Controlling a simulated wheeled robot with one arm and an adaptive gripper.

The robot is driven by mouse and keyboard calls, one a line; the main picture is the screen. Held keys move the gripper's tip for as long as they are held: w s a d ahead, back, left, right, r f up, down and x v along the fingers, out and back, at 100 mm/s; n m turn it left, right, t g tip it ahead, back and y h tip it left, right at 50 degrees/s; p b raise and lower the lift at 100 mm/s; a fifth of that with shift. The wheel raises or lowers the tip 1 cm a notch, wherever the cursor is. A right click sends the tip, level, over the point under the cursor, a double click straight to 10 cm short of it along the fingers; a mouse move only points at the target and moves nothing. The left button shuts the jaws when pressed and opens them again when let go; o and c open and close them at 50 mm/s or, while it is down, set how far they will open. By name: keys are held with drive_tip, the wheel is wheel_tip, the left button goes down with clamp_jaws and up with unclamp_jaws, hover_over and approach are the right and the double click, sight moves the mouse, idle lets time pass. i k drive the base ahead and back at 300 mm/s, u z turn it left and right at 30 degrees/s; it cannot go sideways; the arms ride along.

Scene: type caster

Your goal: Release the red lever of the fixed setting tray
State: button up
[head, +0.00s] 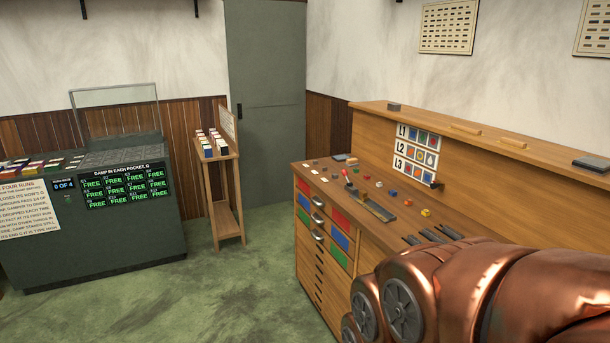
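The setting tray (379,211) looks like a narrow dark and brass strip lying on the wooden bench top. A small red knob (346,172), which looks like the lever's end, stands up near its far left end. It is too small to tell the lever's exact position. Part of my copper arm fills the lower right and covers the near part of the bench. My gripper is not in view, so whether it is open or holds anything does not show.
Small coloured blocks (391,193) lie around the tray on the bench (320,185). Picture cards marked L1 to L3 (416,148) stand behind it. A narrow wooden stand (229,200) and a dark green counter (110,225) are left. Green floor (215,295) between is clear.

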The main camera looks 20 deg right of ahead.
sight(344, 173)
drive_tip(key=z, duration=0.15)
drive_tip(key=i, duration=0.95)
drive_tip(key=z, duration=0.55)
drive_tip(key=k, duration=0.5)
drive_tip(key=u, duration=0.6)
drive_tip(key=i, duration=1.15)
drive_tip(key=u, duration=0.4)
